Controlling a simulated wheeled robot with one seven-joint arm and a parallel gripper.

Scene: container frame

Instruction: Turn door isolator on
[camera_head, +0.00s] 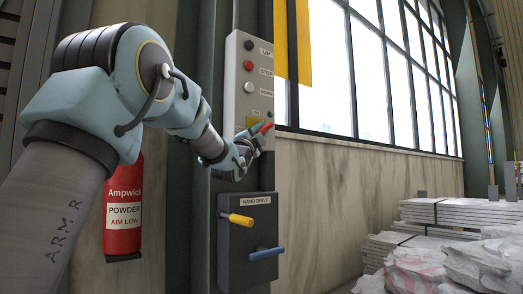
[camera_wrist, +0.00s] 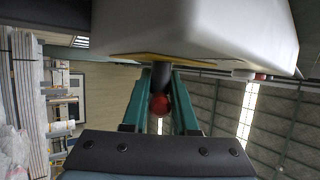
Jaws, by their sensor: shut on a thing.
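A pale control box (camera_head: 249,95) is on the dark column in the head view, with the door isolator at its lower end. The isolator's red-ended handle (camera_head: 266,127) sticks out to the right, beside my gripper (camera_head: 250,138). In the wrist view, the handle's dark stem and red end (camera_wrist: 160,104) lie between the two green fingers of my gripper (camera_wrist: 161,80), which is shut on it. The box's pale casing (camera_wrist: 205,30) fills the top of that view. My gripper hides the isolator's base in the head view.
Below is a dark hand-drive box (camera_head: 235,255) with a yellow handle (camera_head: 240,219) and a blue handle (camera_head: 267,254) sticking out. A red fire extinguisher (camera_head: 123,210) hangs left, below my arm. Stacked pale panels (camera_head: 450,211) and wrapped bundles (camera_head: 415,265) stand at right.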

